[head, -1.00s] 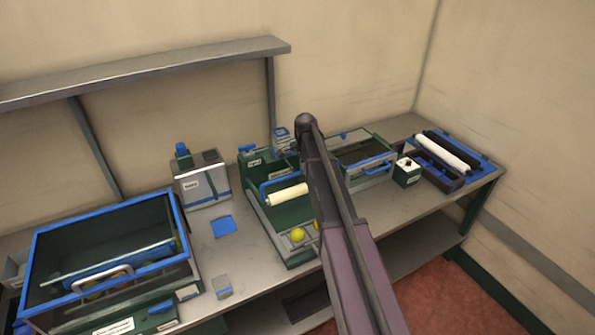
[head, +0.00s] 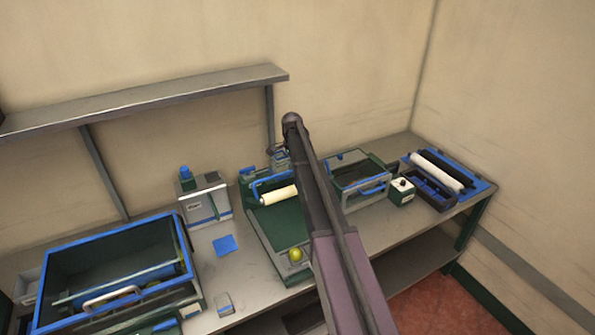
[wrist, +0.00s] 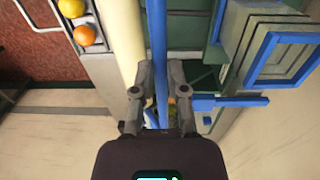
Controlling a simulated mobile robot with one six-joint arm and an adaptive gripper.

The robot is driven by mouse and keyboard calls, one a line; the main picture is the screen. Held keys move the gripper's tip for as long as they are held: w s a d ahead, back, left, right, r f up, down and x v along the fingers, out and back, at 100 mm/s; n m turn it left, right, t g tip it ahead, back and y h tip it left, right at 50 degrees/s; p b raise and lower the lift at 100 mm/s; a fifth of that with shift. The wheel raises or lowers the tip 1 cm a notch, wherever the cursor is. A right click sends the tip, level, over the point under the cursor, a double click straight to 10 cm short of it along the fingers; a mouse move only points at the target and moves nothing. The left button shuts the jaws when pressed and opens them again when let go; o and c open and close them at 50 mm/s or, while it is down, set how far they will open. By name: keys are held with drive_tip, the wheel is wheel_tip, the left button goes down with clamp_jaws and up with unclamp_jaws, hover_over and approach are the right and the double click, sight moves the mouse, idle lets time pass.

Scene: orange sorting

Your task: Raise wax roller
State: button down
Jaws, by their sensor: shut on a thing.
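The cream wax roller (head: 279,195) shows left of my arm in the head view, with a blue handle bar (head: 268,182) above it on the green sorting machine (head: 280,228). In the wrist view the roller (wrist: 124,45) runs beside the blue bar (wrist: 158,35). My gripper (wrist: 160,70) is shut on the blue bar, with one finger on each side. In the head view my arm hides the gripper and the right end of the roller.
A yellow fruit (head: 295,254) and an orange one (wrist: 84,36) lie at the machine's front. A blue-rimmed crate (head: 110,226) stands left, a clear-lidded box (head: 360,178) right. Bare bench (head: 385,222) shows at the front right. A shelf (head: 140,100) hangs behind.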

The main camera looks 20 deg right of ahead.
drive_tip(key=shift+w+a+r, duration=0.15)
drive_tip(key=shift+w, duration=0.4)
drive_tip(key=shift+w+a+r, duration=0.1)
drive_tip(key=shift+w+r, duration=0.05)
drive_tip(key=shift+w, duration=0.35)
drive_tip(key=c, duration=0.7)
unclamp_jaws()
drive_tip(key=shift+w, duration=0.15)
drive_tip(key=shift+o, duration=0.3)
drive_tip(key=shift+w+f, duration=0.1)
drive_tip(key=shift+f, duration=0.1)
drive_tip(key=shift+s+d, duration=0.1)
drive_tip(key=shift+s, duration=0.1)
drive_tip(key=shift+r+p, duration=0.1)
drive_tip(key=shift+p, duration=0.2)
